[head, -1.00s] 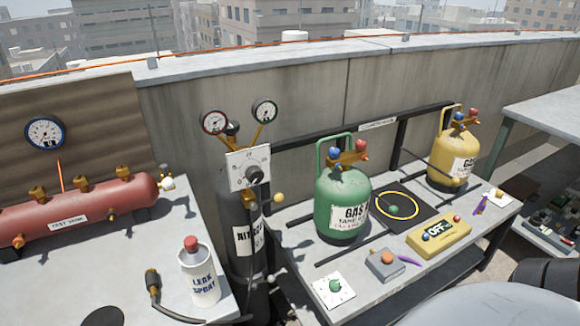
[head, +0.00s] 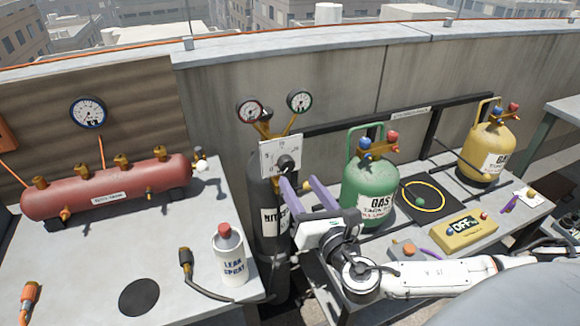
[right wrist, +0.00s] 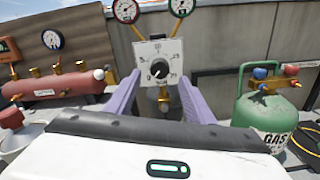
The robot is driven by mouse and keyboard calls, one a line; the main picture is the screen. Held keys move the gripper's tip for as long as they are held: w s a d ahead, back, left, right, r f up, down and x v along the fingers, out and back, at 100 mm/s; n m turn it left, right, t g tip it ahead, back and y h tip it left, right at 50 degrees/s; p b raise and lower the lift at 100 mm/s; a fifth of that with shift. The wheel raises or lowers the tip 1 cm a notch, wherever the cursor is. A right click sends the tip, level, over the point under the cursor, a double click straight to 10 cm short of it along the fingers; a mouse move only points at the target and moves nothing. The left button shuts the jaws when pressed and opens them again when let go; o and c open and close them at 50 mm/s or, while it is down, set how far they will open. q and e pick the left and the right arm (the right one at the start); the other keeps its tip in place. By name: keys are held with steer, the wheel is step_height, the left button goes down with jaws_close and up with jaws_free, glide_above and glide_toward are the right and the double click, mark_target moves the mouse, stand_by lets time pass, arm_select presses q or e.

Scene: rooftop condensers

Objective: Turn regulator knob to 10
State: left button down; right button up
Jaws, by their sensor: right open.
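The regulator knob (head: 284,161) is black and round, on a white square dial plate (head: 267,158) above the dark nitrogen cylinder (head: 268,205). In the right wrist view the knob (right wrist: 159,69) faces me near the middle, below the plate's top marks. A light pointer mark on it seems to point lower left, but is too small to read surely. My right gripper (head: 298,182) has purple fingers, spread open and empty, just below and right of the knob in the head view. In the wrist view the fingers (right wrist: 160,82) lie either side of the knob, apart from it. My left gripper is not visible.
Two gauges (head: 249,111) (head: 299,101) stand above the plate. A green gas tank (head: 361,190) is close right of my right gripper. A red test tank (head: 107,190) and leak spray bottle (head: 231,257) are on the left table. A yellow box (head: 463,232) lies on the right bench.

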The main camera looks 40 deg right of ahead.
mark_target(289, 167)
steer(key=x, duration=0.7)
steer(key=shift+p, duration=0.3)
steer(key=c, duration=1.1)
steer(key=shift+o, duration=0.2)
steer(key=shift+f+m, duration=0.1)
steer(key=shift+m, duration=0.2)
